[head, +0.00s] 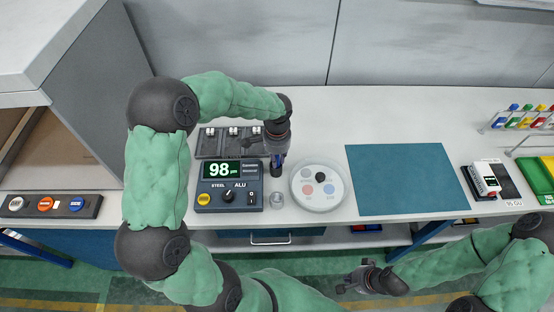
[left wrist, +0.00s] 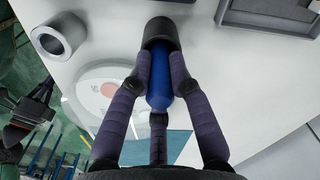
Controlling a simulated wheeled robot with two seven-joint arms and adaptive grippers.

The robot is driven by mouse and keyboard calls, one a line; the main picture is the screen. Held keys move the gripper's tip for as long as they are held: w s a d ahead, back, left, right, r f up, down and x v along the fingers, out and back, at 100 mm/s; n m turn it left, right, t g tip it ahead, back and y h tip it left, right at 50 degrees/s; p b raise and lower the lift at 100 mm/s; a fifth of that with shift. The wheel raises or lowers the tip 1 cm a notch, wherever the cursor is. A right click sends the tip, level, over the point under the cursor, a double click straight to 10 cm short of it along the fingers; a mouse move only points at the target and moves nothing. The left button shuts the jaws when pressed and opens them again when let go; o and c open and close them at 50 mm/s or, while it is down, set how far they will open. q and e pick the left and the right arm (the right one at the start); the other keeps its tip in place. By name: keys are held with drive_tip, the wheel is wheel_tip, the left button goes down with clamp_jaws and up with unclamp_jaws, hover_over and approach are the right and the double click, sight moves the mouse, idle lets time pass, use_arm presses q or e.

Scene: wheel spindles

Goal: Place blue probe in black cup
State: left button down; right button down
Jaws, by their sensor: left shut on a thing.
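My left gripper (head: 277,152) points down beside the gauge box, at the back of the bench. In the left wrist view the fingers of my left gripper (left wrist: 160,88) are shut on the blue probe (left wrist: 159,80). The probe's far end meets the black cup (left wrist: 161,32) and seems to be at or inside its mouth; I cannot tell how deep. In the head view the black cup (head: 276,171) shows just below the gripper, and the probe is mostly hidden. My right gripper (head: 353,277) is open and empty, in front of the bench edge.
The gauge box (head: 230,196) reads 98, left of the cup. A grey ring (head: 277,200) stands in front of the cup. A round white dish (head: 319,201) with coloured spots is to the right. A teal mat (head: 405,180) lies clear beyond it. A dark tray (head: 208,143) is behind.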

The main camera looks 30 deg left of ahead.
use_arm(q)
drive_tip(key=shift+s+a+r, duration=0.1)
drive_tip(key=shift+a, duration=0.1)
drive_tip(key=shift+f, duration=0.45)
drive_tip(key=c, duration=1.1)
unclamp_jaws()
drive_tip(key=shift+c, duration=0.2)
drive_tip(key=shift+r, duration=0.15)
drive_tip(key=shift+r, duration=0.3)
wheel_tip(320, 180, up, 12)
drive_tip(key=shift+r+p, duration=0.1)
drive_tip(key=shift+p, duration=0.95)
